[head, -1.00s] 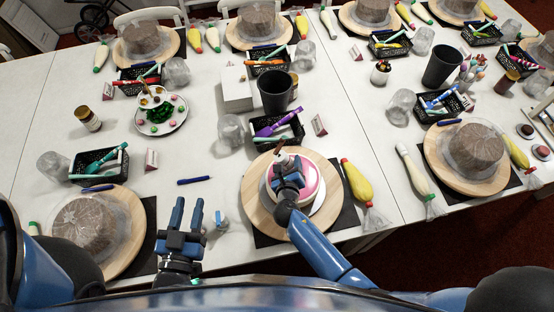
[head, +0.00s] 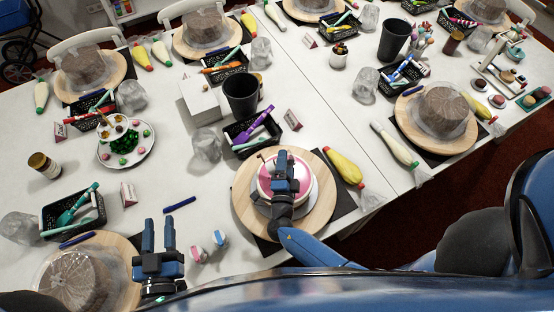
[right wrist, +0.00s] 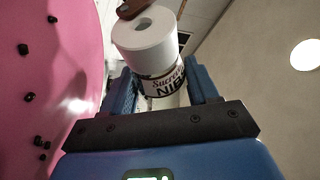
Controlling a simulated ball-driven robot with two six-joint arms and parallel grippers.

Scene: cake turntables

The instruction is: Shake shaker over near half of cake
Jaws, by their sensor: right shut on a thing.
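The cake (head: 303,172) has a pink top and stands on a round wooden turntable (head: 322,212) at the centre of the head view. My right gripper (head: 284,178) is over the cake and covers part of it. In the right wrist view my right gripper (right wrist: 165,92) is shut on a white shaker (right wrist: 147,42) with a partly readable label. The shaker is tilted, and a brown thing shows at its upper end. The pink cake top (right wrist: 45,90) fills the left side there, with several dark bits on it. My left gripper (head: 159,225) is open and empty, fingers pointing away.
Two small bottles (head: 209,246) stand between my left gripper and the turntable. A yellow piping bag (head: 344,167) lies right of the turntable. A black basket (head: 252,130) and a dark cup (head: 240,95) stand behind. A wrapped cake (head: 75,278) is at the near left.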

